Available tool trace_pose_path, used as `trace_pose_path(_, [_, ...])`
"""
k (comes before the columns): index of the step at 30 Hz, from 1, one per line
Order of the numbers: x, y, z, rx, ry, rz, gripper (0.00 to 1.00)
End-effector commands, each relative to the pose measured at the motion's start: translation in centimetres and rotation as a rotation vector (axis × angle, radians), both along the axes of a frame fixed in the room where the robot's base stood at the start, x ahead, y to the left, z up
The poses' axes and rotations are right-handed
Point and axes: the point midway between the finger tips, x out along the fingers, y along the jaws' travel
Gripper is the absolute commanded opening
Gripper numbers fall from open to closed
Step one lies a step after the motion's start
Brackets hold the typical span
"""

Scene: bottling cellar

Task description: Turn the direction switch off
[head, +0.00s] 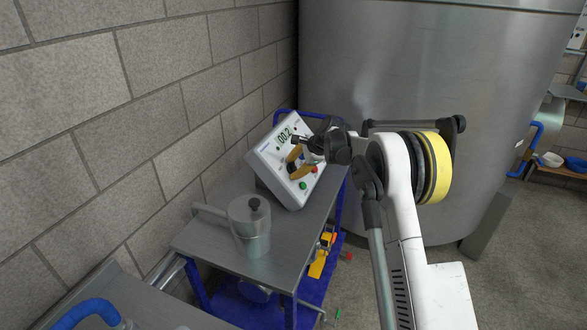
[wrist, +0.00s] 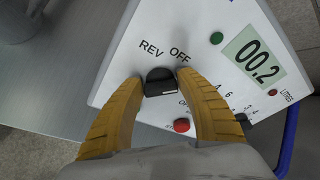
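The direction switch (wrist: 160,80) is a black knob on a white control panel (wrist: 120,68), with REV and OFF printed along its upper side in the wrist view. A pale line shows on its lower edge; which label it points at is unclear. My gripper (wrist: 160,77) has its two yellow fingers on either side of the knob, their tips appearing to touch it. In the head view, the panel is a tilted white box (head: 264,158) on a grey table, and my gripper (head: 290,161) is against its face, hiding the switch.
The panel also carries a 00.2 display (wrist: 254,58), a green button (wrist: 217,38), a red button (wrist: 181,125) and a smaller dial. A lidded metal pot (head: 250,235) stands on the table (head: 205,240). A block wall is at left, a large steel tank (head: 420,70) behind.

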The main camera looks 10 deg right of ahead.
Motion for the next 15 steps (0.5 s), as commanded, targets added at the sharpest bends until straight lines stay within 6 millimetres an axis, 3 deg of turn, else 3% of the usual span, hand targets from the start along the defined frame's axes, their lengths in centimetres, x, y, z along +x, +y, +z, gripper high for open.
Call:
trace_pose_path(1, [0.0,0.0,0.01,0.0,0.0,0.0,0.25])
trace_pose_path(3, [-0.01,0.0,0.0,0.0,0.0,0.0,0.1])
trace_pose_path(15, [-0.05,0.0,-0.04,-0.012,-0.017,0.019,0.09])
